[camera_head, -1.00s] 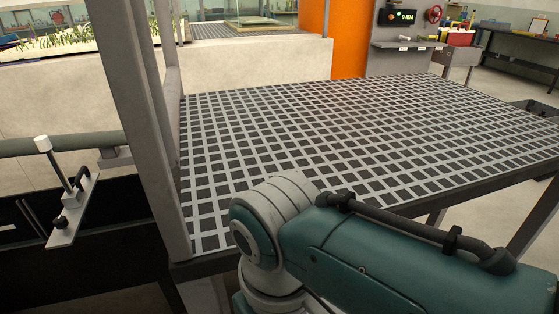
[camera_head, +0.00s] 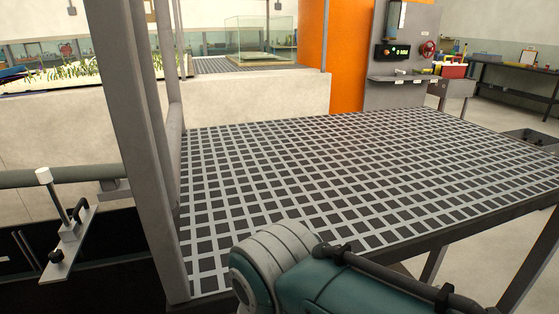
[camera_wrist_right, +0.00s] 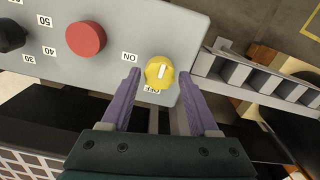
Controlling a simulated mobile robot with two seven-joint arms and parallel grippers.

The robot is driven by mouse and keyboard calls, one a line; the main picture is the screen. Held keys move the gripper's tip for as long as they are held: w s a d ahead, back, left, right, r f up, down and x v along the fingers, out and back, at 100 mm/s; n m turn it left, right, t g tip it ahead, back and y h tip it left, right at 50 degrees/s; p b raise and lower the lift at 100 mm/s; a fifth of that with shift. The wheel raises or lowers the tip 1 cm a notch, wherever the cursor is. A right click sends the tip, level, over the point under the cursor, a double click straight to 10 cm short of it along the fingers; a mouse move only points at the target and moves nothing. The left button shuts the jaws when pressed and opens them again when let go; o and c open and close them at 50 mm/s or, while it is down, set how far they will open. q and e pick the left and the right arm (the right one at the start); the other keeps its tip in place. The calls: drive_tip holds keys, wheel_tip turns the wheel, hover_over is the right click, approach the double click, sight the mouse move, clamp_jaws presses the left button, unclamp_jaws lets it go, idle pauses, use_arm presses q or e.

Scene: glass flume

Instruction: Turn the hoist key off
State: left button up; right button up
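In the right wrist view the hoist key (camera_wrist_right: 158,73) is a round yellow knob with a white mark, on a grey panel (camera_wrist_right: 205,28). An "ON" label (camera_wrist_right: 130,57) sits to its upper left and an upside-down "OFF" label (camera_wrist_right: 152,90) just below it. The white mark stands nearly upright in the picture; which end points is unclear. My right gripper (camera_wrist_right: 159,76) is open, its purple fingers on either side of the knob with a visible gap each side. The key cannot be made out in the head view. My left gripper is not in view.
A red button (camera_wrist_right: 86,38) and a black dial (camera_wrist_right: 10,36) with numbers share the panel. Grey slotted edging (camera_wrist_right: 262,82) lies right of it. In the head view a grid-patterned platform (camera_head: 330,175) lies ahead, beside a grey post (camera_head: 135,130), with a glass tank (camera_head: 260,42) behind.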

drive_tip(key=shift+o, duration=1)
wheel_tip(320, 180, up, 10)
drive_tip(key=p, duration=0.4)
drive_tip(key=shift+p, duration=0.4)
drive_tip(key=shift+s+f, duration=0.1)
